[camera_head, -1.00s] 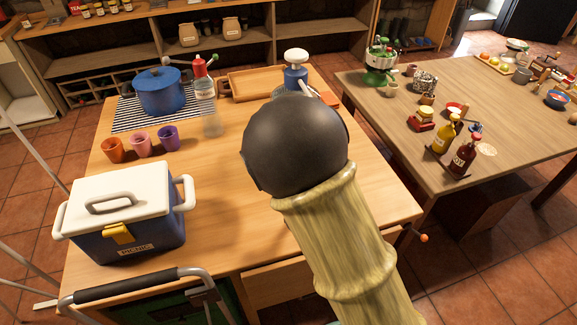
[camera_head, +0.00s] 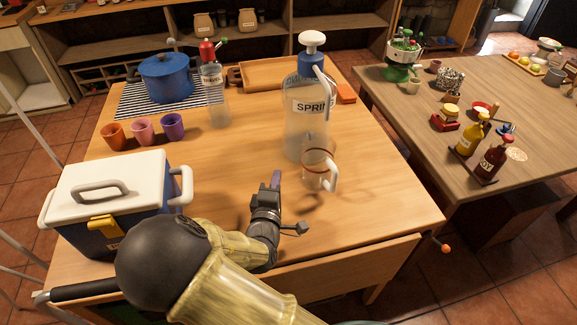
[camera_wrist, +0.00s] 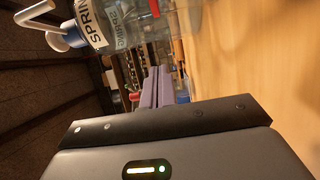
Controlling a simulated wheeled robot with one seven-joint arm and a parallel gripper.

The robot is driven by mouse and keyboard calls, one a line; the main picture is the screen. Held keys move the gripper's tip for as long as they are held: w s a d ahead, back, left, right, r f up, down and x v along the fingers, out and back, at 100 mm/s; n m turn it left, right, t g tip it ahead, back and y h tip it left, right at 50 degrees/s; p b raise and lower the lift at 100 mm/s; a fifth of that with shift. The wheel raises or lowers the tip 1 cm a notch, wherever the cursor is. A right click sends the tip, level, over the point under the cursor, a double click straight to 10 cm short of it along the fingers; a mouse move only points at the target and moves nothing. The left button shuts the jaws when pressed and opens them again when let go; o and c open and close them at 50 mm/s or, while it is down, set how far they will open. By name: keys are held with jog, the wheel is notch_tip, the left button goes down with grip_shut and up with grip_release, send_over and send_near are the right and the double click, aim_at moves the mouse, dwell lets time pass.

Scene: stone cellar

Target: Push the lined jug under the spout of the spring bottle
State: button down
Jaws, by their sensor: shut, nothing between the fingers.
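The spring bottle (camera_head: 303,135) is a large clear bottle with a blue collar and white pump top, standing upright right of the table's middle. Its white spout (camera_head: 326,88) reaches down at the front right. The lined jug (camera_head: 315,175) is clear glass with a reddish line and a pale handle on its right. It stands upright just in front of the bottle, its mouth close below the spout; exact alignment is unclear. My gripper (camera_head: 275,182) is shut and empty, low over the table left of the jug and apart from it. The wrist view shows the bottle (camera_wrist: 112,22) beyond my fingers (camera_wrist: 156,88).
A white-and-blue cooler (camera_head: 105,195) stands at the left front. Several cups (camera_head: 143,132), a blue pot (camera_head: 166,80), a smaller bottle (camera_head: 213,85) and a wooden tray (camera_head: 275,72) are farther back. Table right of the jug (camera_head: 385,190) is clear.

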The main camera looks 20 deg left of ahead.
aim_at(322, 168)
jog(key=w, duration=0.3)
jog(key=w+a, duration=0.1)
jog(key=w, duration=0.5)
jog(key=shift+a, duration=0.15)
jog(key=shift+w, duration=0.35)
jog(key=d, duration=0.3)
jog(key=shift+s+p, duration=0.3)
jog(key=shift+d, duration=0.5)
jog(key=shift+s, duration=0.1)
jog(key=shift+s, duration=0.2)
